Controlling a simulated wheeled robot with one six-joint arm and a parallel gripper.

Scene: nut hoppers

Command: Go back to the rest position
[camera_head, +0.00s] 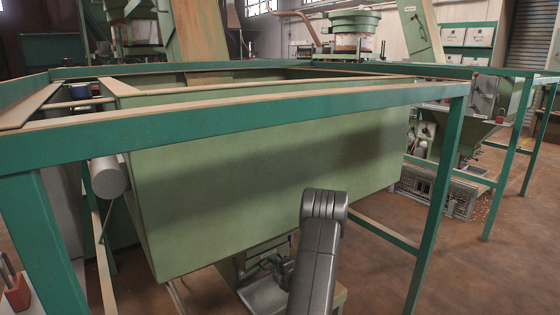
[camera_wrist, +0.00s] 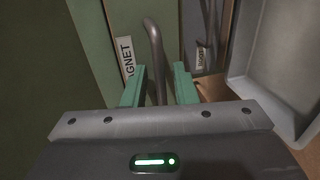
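In the wrist view, my gripper (camera_wrist: 160,80) shows two green fingers standing apart. A bent grey metal rod (camera_wrist: 153,40), like a handle, rises between them, with a gap seen on either side. I cannot tell whether it touches a finger. A green panel with a white label ending in "AGNET" (camera_wrist: 126,58) lies behind it. In the head view, my grey arm reaches down in front of the large green hopper (camera_head: 260,180). My fingers cannot be made out clearly there.
A green frame rail (camera_head: 250,108) runs around the hopper, with a leg (camera_head: 436,205) on the right. A grey tray (camera_wrist: 265,75) is close on the right in the wrist view. Open brown floor (camera_head: 465,275) lies to the right, beyond the frame.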

